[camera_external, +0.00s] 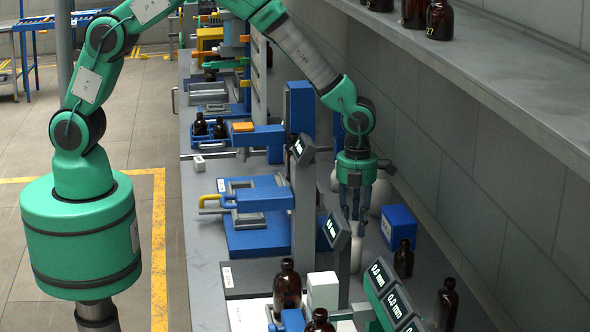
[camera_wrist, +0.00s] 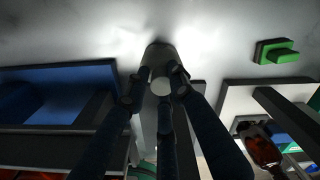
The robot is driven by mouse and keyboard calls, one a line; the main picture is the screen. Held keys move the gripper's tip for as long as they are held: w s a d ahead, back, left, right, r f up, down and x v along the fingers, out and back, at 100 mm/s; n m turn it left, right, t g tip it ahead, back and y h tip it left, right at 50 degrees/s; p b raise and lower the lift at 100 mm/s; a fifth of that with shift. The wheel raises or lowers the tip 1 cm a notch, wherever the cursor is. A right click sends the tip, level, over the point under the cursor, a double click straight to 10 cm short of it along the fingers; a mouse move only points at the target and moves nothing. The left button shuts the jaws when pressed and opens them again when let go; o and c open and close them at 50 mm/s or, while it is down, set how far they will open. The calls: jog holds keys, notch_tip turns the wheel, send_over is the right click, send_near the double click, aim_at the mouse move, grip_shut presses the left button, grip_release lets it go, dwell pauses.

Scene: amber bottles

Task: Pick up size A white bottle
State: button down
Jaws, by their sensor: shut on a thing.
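My gripper (camera_external: 356,222) points down over the bench at the right of the external view. Its fingers are shut on a slim white bottle (camera_external: 357,252), whose lower part shows below the fingertips. In the wrist view the fingertips (camera_wrist: 158,86) close around the bottle (camera_wrist: 160,54), seen as a greyish shape in shadow. I cannot tell whether its base touches the bench. Another white bottle (camera_external: 380,193) stands behind the gripper, partly hidden. No size mark is readable.
A blue box (camera_external: 398,228) stands right of the gripper. Dark amber bottles (camera_external: 403,259) stand nearby, with others in front (camera_external: 287,287). Display stands (camera_external: 337,232) are close on the left. A shelf (camera_external: 490,80) runs above on the right.

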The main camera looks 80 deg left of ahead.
notch_tip(320, 180, up, 10)
jog(key=shift+f, duration=0.1)
jog(key=shift+w, duration=0.1)
dwell(0.3)
jog(key=shift+d, duration=0.1)
dwell(0.3)
